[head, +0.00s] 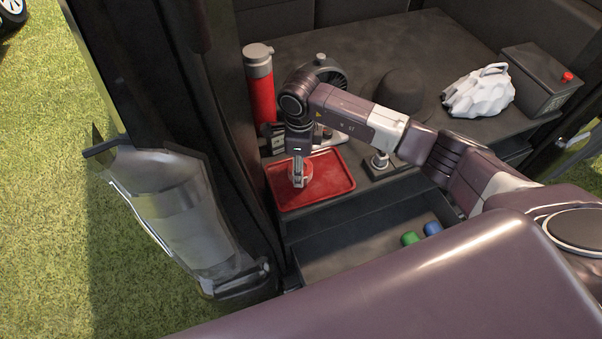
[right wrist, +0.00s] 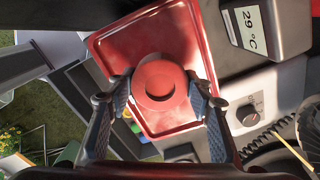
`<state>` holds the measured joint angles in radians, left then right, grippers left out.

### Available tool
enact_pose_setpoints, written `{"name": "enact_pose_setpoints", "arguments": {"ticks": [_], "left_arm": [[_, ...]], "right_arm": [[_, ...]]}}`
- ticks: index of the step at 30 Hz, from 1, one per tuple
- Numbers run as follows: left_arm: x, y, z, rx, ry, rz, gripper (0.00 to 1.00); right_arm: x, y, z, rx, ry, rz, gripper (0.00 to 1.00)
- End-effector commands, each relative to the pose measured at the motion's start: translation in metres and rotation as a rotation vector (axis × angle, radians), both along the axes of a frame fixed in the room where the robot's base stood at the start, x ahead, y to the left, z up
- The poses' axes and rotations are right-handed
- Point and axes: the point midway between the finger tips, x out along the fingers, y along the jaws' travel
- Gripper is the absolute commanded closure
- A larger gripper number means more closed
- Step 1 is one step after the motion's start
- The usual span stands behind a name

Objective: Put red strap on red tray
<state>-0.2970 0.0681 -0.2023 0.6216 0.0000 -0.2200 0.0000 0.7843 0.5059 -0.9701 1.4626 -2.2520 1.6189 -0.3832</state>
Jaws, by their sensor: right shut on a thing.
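The red tray (head: 335,172) lies on the dark surface near its front left corner, and it fills the middle of the right wrist view (right wrist: 112,38). The red strap is a round roll (right wrist: 160,84) in the right wrist view, over the tray. My right gripper (head: 299,183) points down over the left part of the tray. Its fingers (right wrist: 160,88) are shut on the sides of the roll. I cannot tell whether the roll touches the tray. My left gripper is not in view.
A red and grey flask (head: 260,85) stands behind the tray. A device with a dial (right wrist: 248,114) is beside it. An open drawer (head: 345,245) below holds a green roll (head: 409,239) and a blue roll (head: 432,228). A white bag-like object (head: 478,92) and a dark box (head: 537,82) are at right.

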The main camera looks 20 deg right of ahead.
Motion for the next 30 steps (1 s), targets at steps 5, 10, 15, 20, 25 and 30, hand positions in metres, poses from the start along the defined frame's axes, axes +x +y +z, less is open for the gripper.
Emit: {"name": "enact_pose_setpoints", "arguments": {"ticks": [5, 10, 15, 20, 25, 30], "left_arm": [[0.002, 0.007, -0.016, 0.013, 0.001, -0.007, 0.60], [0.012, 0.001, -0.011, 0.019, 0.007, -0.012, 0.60], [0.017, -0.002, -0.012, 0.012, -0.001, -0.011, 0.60], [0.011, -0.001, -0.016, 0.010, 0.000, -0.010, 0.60], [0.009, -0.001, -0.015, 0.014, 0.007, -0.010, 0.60], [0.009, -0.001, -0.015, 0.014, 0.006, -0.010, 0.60]], "right_arm": [[-0.004, 0.003, -0.027, 0.001, 0.000, 0.001, 0.82], [0.002, 0.002, -0.032, 0.004, 0.001, -0.001, 0.82], [0.001, 0.002, -0.033, 0.002, 0.001, -0.001, 0.82], [-0.003, 0.004, -0.034, -0.001, -0.003, 0.000, 0.49], [-0.001, 0.003, -0.035, 0.001, 0.000, 0.000, 0.35], [-0.001, 0.003, -0.035, 0.001, 0.000, 0.000, 0.35]]}}
